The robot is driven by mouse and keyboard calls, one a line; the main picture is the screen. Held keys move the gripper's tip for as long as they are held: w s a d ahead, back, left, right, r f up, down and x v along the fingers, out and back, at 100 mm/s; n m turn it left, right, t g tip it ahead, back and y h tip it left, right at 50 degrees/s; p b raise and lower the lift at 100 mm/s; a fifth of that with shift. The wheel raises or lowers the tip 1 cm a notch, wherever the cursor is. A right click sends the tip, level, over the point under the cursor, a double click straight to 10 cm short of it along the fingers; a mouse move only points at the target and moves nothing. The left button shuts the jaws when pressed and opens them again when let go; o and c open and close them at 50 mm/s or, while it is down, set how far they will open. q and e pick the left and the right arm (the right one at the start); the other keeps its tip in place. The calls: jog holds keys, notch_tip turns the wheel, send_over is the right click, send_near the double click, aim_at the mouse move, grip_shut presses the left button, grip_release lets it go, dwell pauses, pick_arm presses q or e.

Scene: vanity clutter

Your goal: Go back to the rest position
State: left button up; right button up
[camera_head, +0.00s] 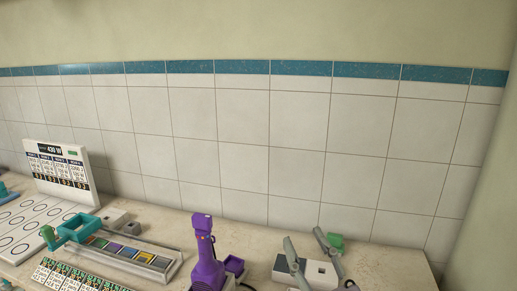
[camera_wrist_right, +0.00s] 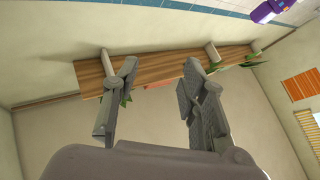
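My right gripper (camera_head: 303,237) is at the lower right of the head view, its two grey fingers pointing up and spread apart. It also shows in the right wrist view (camera_wrist_right: 160,64), open with nothing between the fingers. In the head view the fingers overlap a white box (camera_head: 318,270) on the counter; I cannot tell how far above it they are. My left gripper is not in view.
The counter (camera_head: 180,218) holds a purple device (camera_head: 206,260), a tray of coloured blocks (camera_head: 125,252), a teal frame (camera_head: 78,228), a white display panel (camera_head: 60,168) and a green piece (camera_head: 335,241). A tiled wall (camera_head: 240,150) stands behind. The wrist view shows a wooden board (camera_wrist_right: 150,70).

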jog(key=s+d+f+m+g+h, duration=0.2)
jog(key=d+f+m+g+h, duration=0.3)
jog(key=f, duration=0.6)
jog(key=s+d+f+m+g+h, duration=0.2)
jog(key=s+d+f+g+h, duration=0.25)
jog(key=f, duration=0.75)
jog(key=s+d+f+n+g, duration=0.1)
jog(key=s+f+g, duration=0.3)
jog(key=s+f, duration=0.3)
jog(key=s+d+f+g, duration=0.1)
jog(key=s+f+g, duration=0.4)
jog(key=s, duration=0.5)
notch_tip(320, 180, down, 27)
jog(key=s+d+f+g, duration=0.1)
jog(key=s+d+f, duration=0.2)
jog(key=s+f, duration=1.1)
jog(key=shift+s+f+n+g, duration=0.3)
jog(key=shift+s+f+g, duration=0.1)
jog(key=shift+s, duration=0.7)
jog(key=shift+y, duration=0.25)
